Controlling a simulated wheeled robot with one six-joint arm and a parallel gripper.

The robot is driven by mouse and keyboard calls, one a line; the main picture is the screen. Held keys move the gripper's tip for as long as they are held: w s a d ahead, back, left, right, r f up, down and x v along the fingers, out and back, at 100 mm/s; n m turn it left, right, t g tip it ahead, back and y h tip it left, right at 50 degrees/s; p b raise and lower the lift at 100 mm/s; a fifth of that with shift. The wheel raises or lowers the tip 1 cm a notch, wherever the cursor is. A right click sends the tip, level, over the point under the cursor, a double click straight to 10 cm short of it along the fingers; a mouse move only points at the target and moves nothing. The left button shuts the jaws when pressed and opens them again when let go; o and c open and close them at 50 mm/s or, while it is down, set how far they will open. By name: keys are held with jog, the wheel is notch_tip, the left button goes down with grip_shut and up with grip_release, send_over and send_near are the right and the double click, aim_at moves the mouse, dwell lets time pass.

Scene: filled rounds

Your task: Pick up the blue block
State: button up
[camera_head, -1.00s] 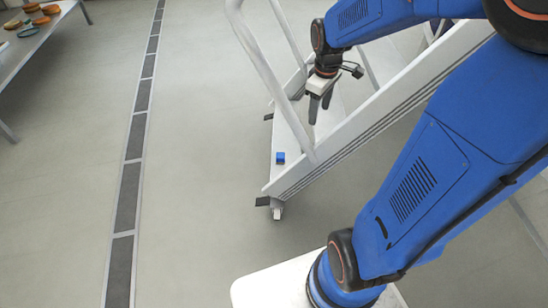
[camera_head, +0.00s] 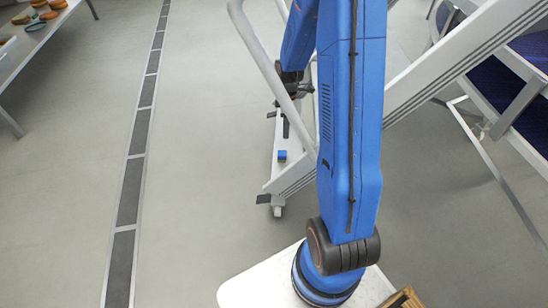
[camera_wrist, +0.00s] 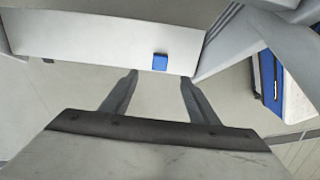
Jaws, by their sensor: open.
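The small blue block (camera_head: 282,155) lies on the lowest white step (camera_head: 280,176) of a wheeled stair in the head view. In the wrist view the blue block (camera_wrist: 160,62) sits near the edge of the white step (camera_wrist: 100,38), beyond the fingertips. My gripper (camera_wrist: 157,78) is open and empty, its two fingers apart with floor showing between them. In the head view my gripper (camera_head: 285,128) is just beyond the block, partly hidden by the handrail and my arm.
A white handrail (camera_head: 258,55) rises left of the step, and the stair's side rail (camera_head: 440,62) slopes up to the right. A table (camera_head: 28,40) with several round items stands far left. Blue seats (camera_head: 490,75) are at right. The floor left of the stair is clear.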

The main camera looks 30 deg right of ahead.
aim_at(283, 153)
jog(key=f, duration=1.7)
jog(key=shift+w+a+f, duration=0.1)
jog(key=shift+a+f, duration=0.2)
jog(key=shift+a, duration=0.05)
jog(key=shift+c, duration=0.3)
jog(key=c, duration=1.1)
jog(key=shift+r, duration=0.1)
